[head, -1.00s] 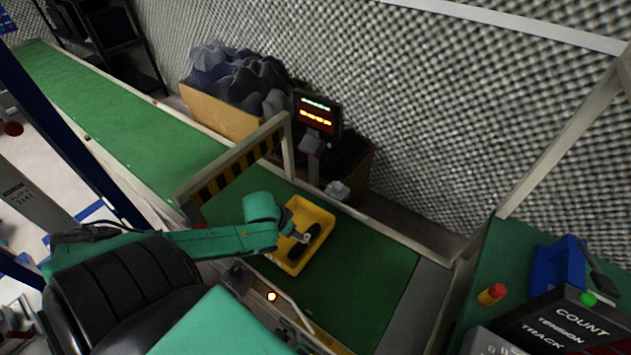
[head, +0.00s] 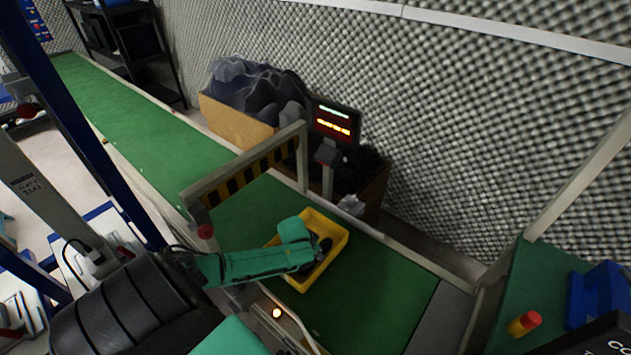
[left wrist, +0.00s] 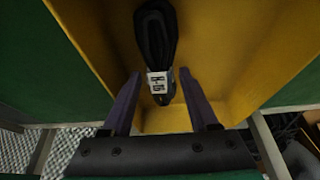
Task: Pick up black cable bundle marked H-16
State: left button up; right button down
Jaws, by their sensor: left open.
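The black cable bundle (left wrist: 156,35) lies in the yellow tray (left wrist: 240,90). It has a white label with dark print (left wrist: 159,83), too blurred to read surely. In the head view the bundle (head: 325,245) shows only partly beside my left wrist, inside the tray (head: 340,248). My left gripper (left wrist: 159,77) is open, its two fingers on either side of the bundle's labelled end, with gaps on both sides. I cannot tell how far above the bundle the fingertips are. In the head view the fingers are mostly hidden by the wrist. My right gripper is not in view.
The tray sits on a green conveyor belt (head: 375,300) with a raised rail along its far side. A striped gate (head: 245,172) spans the belt to the left. A display on a post (head: 333,120) stands behind.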

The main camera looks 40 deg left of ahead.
pick_arm(q)
grip_shut()
jog(key=shift+r, duration=0.15)
